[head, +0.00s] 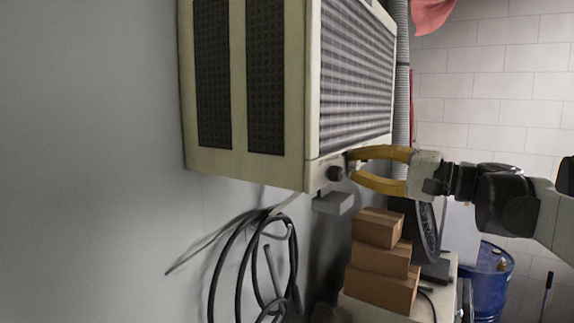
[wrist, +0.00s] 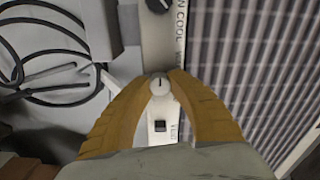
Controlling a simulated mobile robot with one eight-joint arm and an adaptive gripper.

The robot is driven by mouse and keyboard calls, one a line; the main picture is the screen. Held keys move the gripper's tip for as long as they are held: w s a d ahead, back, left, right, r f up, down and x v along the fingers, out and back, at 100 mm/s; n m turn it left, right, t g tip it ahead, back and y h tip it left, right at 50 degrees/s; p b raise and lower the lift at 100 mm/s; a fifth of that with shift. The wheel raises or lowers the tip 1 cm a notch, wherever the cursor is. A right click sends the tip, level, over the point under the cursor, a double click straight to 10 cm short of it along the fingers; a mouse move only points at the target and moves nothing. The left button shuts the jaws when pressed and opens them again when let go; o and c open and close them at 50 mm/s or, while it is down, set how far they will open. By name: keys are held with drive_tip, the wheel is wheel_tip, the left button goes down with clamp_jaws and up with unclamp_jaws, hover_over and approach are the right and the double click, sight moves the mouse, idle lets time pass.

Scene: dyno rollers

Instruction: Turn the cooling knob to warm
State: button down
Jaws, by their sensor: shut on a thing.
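A beige air-cooler unit (head: 311,80) hangs on the wall, with a control strip along the bottom of its grille side. In the wrist view, a light round knob (wrist: 159,85) with a dark pointer line sits on this strip. My gripper (wrist: 160,76) is shut on that knob, one yellow finger on each side. The pointer line runs roughly up and down in the picture. The word "COOL" is printed above it; other lettering is partly covered by the fingers. In the head view, my gripper (head: 353,166) reaches in from the right, and its fingertips hide the held knob.
Black cables (head: 240,255) hang on the wall. Stacked cardboard boxes (head: 380,260) stand below my gripper.

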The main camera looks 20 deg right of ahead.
idle(0.3)
drive_tip(key=c, duration=1.5)
unclamp_jaws()
drive_tip(key=shift+o, duration=0.2)
drive_tip(key=v, duration=1.2)
